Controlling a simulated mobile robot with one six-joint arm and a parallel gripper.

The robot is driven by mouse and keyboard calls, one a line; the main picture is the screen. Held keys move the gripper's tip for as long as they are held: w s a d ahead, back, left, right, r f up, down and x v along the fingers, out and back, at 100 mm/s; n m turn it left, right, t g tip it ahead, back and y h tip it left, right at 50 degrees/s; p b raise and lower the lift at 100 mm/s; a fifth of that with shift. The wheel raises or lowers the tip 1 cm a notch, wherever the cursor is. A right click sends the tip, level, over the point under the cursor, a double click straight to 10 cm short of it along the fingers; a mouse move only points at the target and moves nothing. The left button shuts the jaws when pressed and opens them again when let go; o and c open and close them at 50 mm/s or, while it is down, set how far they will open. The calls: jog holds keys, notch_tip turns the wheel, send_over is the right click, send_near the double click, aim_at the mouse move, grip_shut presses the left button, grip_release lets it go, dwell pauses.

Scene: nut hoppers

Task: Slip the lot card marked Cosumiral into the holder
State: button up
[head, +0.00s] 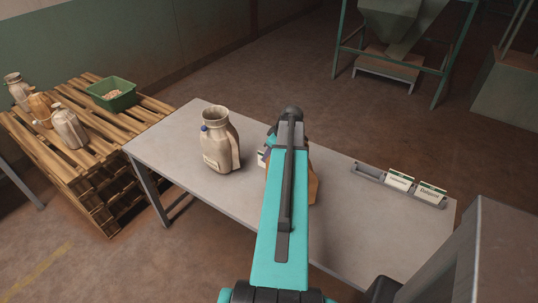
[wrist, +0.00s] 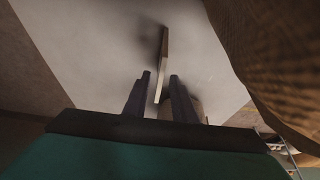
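A thin pale card (wrist: 162,60) stands nearly edge-on in the wrist view, so I cannot read its marking. My gripper (wrist: 160,75) is open, with one dark finger on each side of the card and gaps showing between. In the head view my arm hides the fingers; a small white patch (head: 262,157) beside it may be part of this card. A grey rack (head: 368,173) lies at the table's right end.
A brown vessel (head: 313,185), partly hidden by my arm, is close to the gripper; a brown surface (wrist: 280,50) fills the wrist view's right. A pallet stack (head: 90,155) holds jugs and a green bin.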

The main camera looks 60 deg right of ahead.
jog(key=shift+r, duration=0.2)
jog(key=b+v, duration=0.2)
jog(key=v, duration=0.9)
jog(key=shift+s+r, duration=0.15)
jog(key=shift+r, duration=0.25)
jog(key=shift+o, duration=0.5)
